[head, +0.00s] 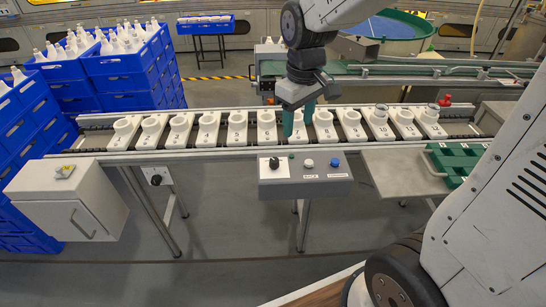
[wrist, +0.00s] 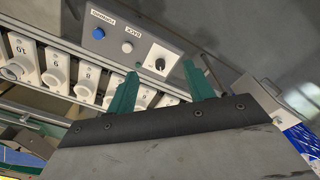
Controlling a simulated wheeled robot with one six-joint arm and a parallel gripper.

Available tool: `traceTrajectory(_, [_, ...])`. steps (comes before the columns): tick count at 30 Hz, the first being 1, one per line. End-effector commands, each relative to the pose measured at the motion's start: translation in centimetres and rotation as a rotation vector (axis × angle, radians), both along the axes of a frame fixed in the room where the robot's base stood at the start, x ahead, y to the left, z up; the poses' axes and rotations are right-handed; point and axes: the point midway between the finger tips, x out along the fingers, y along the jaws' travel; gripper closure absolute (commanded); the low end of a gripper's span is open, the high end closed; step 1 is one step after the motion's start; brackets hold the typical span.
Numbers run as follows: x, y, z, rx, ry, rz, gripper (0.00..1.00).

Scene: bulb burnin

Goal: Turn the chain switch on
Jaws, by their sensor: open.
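A grey control box (head: 303,188) is fixed at the front of the conveyor. It carries a black rotary knob (head: 274,162), a white button (head: 308,163) and a blue button (head: 335,162). I cannot tell from a readable label which is the chain switch. In the wrist view the knob (wrist: 160,64) appears beyond and between my fingertips, on the same box (wrist: 136,46). My gripper (head: 298,120) is open and empty, its green fingers pointing down above the numbered holders, behind the box. In the wrist view the gripper (wrist: 160,72) touches nothing I can see.
A row of white numbered holders (head: 209,131) lines the conveyor; two at the right hold something glassy. Another black knob (head: 156,179) sits on a small plate at left. A grey cabinet (head: 66,190), blue crates (head: 123,84) and a green tray (head: 455,165) flank the line. Floor in front is clear.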

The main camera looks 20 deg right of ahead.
Motion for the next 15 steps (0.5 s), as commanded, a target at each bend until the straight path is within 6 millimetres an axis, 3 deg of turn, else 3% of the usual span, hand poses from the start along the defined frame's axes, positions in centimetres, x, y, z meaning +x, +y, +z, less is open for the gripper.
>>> traceTrajectory(3, [4.2, 0.6, -4.1, -0.003, 0.025, 0.091, 0.48])
traceTrajectory(6, [6.7, 1.1, -7.2, -0.005, 0.036, 0.158, 0.48])
traceTrajectory(10, [9.0, 1.6, -10.4, -0.006, 0.043, 0.221, 0.48])
traceTrajectory(15, [10.2, 1.8, -12.5, -0.006, 0.047, 0.260, 0.48])
